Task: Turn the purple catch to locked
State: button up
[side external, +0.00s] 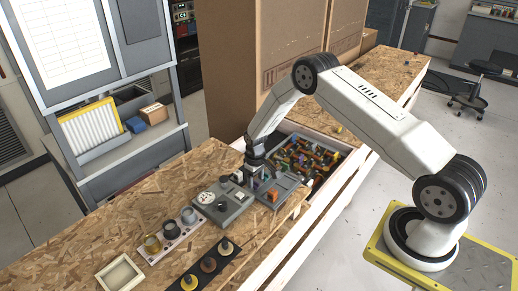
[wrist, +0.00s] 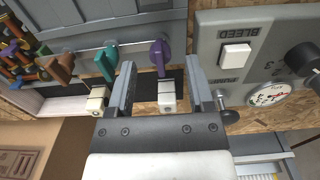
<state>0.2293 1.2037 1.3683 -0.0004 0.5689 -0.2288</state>
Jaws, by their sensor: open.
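The purple catch (wrist: 160,52) shows in the wrist view on a grey panel, its flat handle near the tips of my gripper (wrist: 160,72). My gripper is open, with one finger on each side of the catch; I see no contact. A small white block (wrist: 168,97) lies between the fingers below the catch. A teal catch (wrist: 106,62) and a brown catch (wrist: 60,68) stand left of it. In the side view my gripper (side external: 254,170) is low over the grey panels, and the purple catch is too small to tell there.
Right of my gripper is a grey panel (wrist: 222,22) with a white button, a black knob (wrist: 303,58) and a round gauge (wrist: 268,94). A bin of coloured parts (side external: 312,158) lies behind. Plungers on a black strip (side external: 208,266) and a pale tray (side external: 121,273) stand in front.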

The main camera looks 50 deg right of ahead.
jog(key=shift+f, duration=1.05)
grip_shut()
